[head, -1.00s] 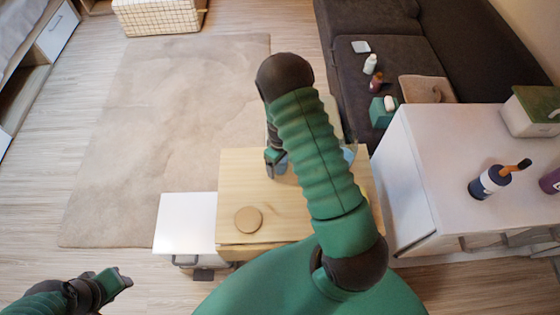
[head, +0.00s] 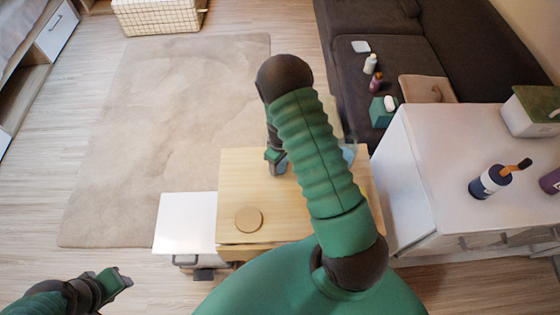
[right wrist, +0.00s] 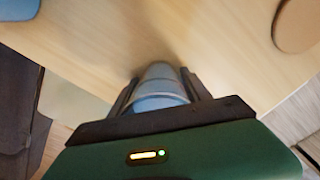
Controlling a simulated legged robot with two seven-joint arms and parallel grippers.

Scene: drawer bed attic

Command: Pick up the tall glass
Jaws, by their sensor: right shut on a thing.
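The tall glass (right wrist: 160,85) is bluish and clear, and stands between the fingers of my right gripper (right wrist: 160,92) in the right wrist view. The fingers are shut on it from both sides. In the head view my right gripper (head: 277,162) is over the wooden table (head: 232,180), mostly hidden by my own arm; only a bluish bit of the glass shows beside it. I cannot tell whether the glass touches the table. My left gripper (head: 120,281) is at the lower left, away from the table, its finger gap unclear.
A round wooden coaster (head: 249,220) lies on the table's front left. A bluish object (head: 349,153) is at its right, partly hidden by my arm. A white cabinet (head: 430,150) with bottles stands right, a white drawer unit (head: 186,222) left. The dark sofa (head: 350,75) is behind.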

